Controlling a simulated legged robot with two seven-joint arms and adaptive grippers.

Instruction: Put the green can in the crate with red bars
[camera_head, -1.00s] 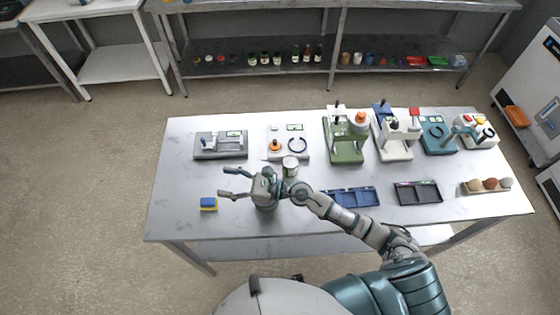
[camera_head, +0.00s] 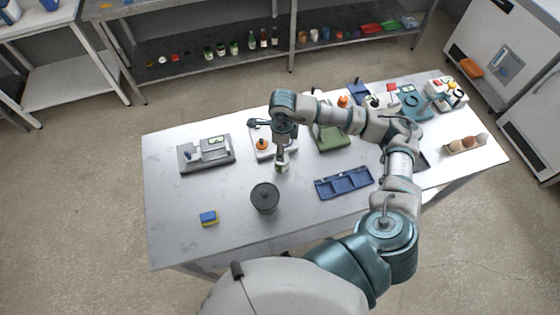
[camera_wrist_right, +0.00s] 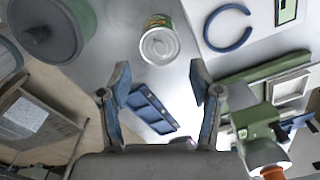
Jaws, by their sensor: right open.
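The can (camera_wrist_right: 158,40), with a pale metal top and a partly green label, stands on the table. In the head view the can (camera_head: 281,165) shows just below my right gripper (camera_head: 283,143). In the right wrist view my right gripper (camera_wrist_right: 161,78) is open and empty, with the can beyond its fingertips and apart from them. I cannot make out a crate with red bars. A dark tray (camera_head: 424,161) is mostly hidden behind my right arm. My left gripper is out of view.
A dark lidded pot (camera_head: 265,198) stands close to the can. A blue divided tray (camera_head: 343,183) lies to the right, a blue and yellow sponge (camera_head: 209,217) to the left. Several devices line the table's back.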

